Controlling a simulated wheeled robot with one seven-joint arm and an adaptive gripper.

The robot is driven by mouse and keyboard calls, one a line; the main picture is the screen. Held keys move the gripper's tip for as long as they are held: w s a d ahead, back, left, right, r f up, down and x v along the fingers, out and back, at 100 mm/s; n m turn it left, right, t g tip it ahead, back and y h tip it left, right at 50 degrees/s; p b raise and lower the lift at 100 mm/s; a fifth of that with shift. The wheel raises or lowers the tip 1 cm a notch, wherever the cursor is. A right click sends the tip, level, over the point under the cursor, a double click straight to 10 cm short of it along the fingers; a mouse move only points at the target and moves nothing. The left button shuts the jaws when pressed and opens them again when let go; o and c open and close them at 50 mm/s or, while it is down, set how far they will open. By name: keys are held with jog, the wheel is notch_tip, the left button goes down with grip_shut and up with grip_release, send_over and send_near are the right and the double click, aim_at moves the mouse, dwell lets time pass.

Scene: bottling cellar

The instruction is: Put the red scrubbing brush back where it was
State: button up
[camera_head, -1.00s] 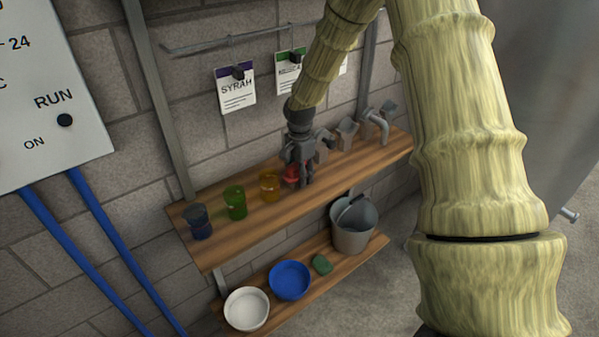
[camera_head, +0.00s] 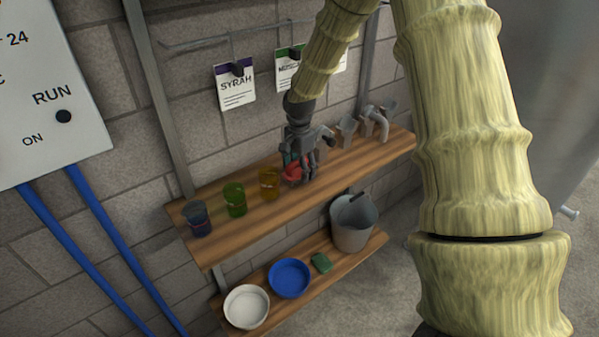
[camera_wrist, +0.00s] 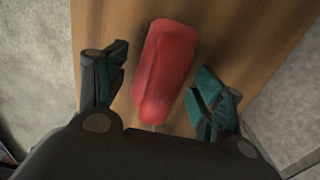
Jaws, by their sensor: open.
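The red scrubbing brush (camera_wrist: 165,68) lies on the wooden upper shelf (camera_wrist: 245,30) in the wrist view, between my two spread fingers and apart from both. In the head view the red brush (camera_head: 292,172) shows only in part behind my gripper (camera_head: 301,165). My gripper (camera_wrist: 160,95) is open and empty, just above the brush, with a finger on each side of it. The underside of the brush is hidden.
Blue (camera_head: 198,219), green (camera_head: 235,199) and yellow (camera_head: 269,184) cups stand left of the brush. Grey metal fittings (camera_head: 347,131) stand to its right. The lower shelf holds a white bowl (camera_head: 246,307), blue bowl (camera_head: 289,278), green pad (camera_head: 321,262) and grey bucket (camera_head: 353,222).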

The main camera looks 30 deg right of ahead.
notch_tip(320, 180, up, 11)
jog(key=b, duration=0.2)
jog(key=shift+b, duration=0.3)
jog(key=shift+f, duration=0.1)
